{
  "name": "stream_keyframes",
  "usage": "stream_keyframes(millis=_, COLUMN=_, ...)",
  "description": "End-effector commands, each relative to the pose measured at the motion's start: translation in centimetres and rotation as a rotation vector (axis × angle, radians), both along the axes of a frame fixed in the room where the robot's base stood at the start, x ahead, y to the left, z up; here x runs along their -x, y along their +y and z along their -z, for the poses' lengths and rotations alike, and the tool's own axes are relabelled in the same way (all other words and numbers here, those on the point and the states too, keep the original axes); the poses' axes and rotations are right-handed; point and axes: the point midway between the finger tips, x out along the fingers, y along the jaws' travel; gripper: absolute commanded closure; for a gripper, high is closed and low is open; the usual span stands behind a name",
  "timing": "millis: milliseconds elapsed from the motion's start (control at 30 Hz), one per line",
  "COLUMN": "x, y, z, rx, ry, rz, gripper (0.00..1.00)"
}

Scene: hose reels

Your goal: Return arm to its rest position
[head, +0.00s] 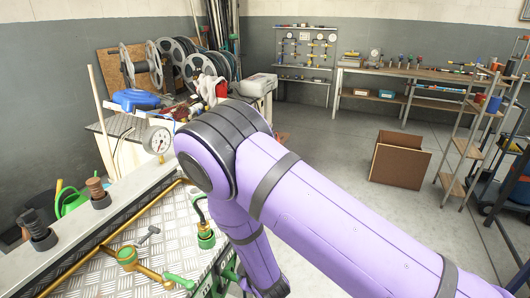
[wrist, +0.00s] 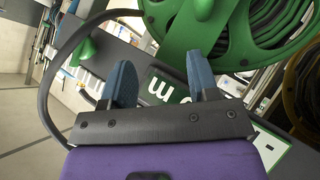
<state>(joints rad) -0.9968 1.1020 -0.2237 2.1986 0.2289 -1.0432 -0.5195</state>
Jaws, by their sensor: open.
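My purple arm (head: 330,215) fills the middle and lower right of the head view, bent at a dark elbow joint, with its lower part running down past the edge of the metal bench. My gripper is out of sight in the head view. In the wrist view my gripper (wrist: 162,85) shows two blue fingers standing apart with nothing between them. It is open. Beyond the fingers is a green hose reel (wrist: 255,40) with dark hose wound on it. I cannot tell whether a finger touches it.
A tread-plate bench (head: 100,272) with brass pipe and green fittings (head: 206,238) is at lower left, beside my arm. A pressure gauge (head: 157,140) stands behind it. Hose reels (head: 185,62) sit at the back left. A brown box (head: 398,160) stands on open floor at right.

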Motion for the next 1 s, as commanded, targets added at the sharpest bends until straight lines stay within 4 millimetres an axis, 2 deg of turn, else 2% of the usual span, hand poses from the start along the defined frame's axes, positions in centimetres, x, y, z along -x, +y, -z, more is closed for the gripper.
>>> stream_keyframes(millis=33, x=-1.1, y=-0.2, z=-2.0, rx=-0.021, ry=0.019, rz=0.036, gripper=0.45)
stream_keyframes(millis=200, x=-3.5, y=-1.8, z=-7.2, rx=-0.071, ry=0.104, rz=0.144, gripper=0.45)
stream_keyframes(millis=500, x=-6.0, y=-5.9, z=-16.6, rx=-0.159, ry=0.237, rz=0.307, gripper=0.45)
stream_keyframes(millis=767, x=-6.3, y=-10.7, z=-24.6, rx=-0.23, ry=0.337, rz=0.431, gripper=0.45)
stream_keyframes(millis=1000, x=-4.9, y=-15.8, z=-31.5, rx=-0.286, ry=0.414, rz=0.532, gripper=0.45)
